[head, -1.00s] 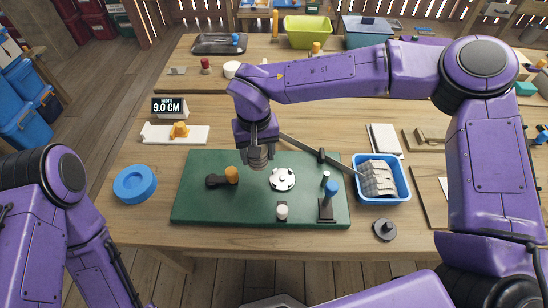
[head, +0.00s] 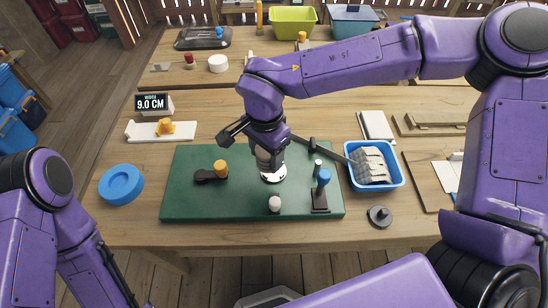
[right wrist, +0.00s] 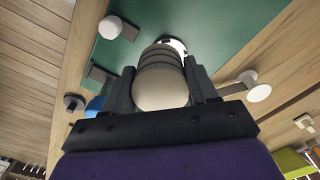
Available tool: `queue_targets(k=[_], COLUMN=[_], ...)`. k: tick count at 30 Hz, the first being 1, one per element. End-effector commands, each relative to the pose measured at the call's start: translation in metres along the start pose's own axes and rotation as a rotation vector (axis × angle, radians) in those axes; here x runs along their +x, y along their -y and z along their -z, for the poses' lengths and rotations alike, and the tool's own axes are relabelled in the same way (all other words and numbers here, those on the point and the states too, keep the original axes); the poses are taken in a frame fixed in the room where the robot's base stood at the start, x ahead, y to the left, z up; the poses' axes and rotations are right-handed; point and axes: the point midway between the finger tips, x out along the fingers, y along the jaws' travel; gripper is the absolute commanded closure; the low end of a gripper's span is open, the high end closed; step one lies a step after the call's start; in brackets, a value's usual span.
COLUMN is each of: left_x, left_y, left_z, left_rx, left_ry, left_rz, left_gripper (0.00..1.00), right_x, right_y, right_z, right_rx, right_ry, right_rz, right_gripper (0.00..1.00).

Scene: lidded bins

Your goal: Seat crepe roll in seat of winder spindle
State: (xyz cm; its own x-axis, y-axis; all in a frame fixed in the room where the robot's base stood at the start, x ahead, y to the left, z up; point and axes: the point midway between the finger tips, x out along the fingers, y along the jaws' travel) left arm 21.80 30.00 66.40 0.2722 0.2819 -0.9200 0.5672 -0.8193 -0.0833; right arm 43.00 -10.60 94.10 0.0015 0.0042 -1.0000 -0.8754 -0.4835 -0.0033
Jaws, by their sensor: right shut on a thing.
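The crepe roll (right wrist: 160,85), a beige banded cylinder, is held between the two fingers of my right gripper (right wrist: 162,88) in the right wrist view. In the head view the right gripper (head: 269,150) points down over the green board, with the roll (head: 267,161) showing below it. The winder spindle's white round seat (head: 274,178) lies directly under the roll, largely covered by it; a white edge also shows in the right wrist view (right wrist: 176,45). I cannot tell whether roll and seat touch. My left gripper is out of view; only its arm shows.
A blue bin (head: 397,180) with beige contents stands to the right. A blue ring (head: 121,185) lies left; a dark knobbed disc (head: 380,216) lies right.

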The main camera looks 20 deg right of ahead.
Motion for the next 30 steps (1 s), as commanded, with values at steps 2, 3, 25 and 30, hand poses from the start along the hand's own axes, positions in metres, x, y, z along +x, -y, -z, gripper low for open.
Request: queue_targets(k=[2, 3, 25, 30], left_x=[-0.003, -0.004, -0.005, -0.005], left_y=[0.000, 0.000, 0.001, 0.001], left_z=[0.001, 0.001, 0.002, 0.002], left_rx=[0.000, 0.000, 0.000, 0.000], left_ry=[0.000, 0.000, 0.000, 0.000], left_rz=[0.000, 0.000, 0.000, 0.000], left_gripper=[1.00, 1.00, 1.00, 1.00], right_x=[0.016, 0.022, 0.076, 0.075], right_y=[0.003, 0.004, 0.007, 0.008], right_z=[0.013, 0.018, 0.034, 0.034], right_rx=[0.002, 0.001, -0.001, -0.001], right_ry=[0.002, 0.001, 0.001, 0.000], right_rz=[-0.004, -0.003, -0.003, -0.001], right_gripper=[0.69, 0.69, 0.18, 0.18])
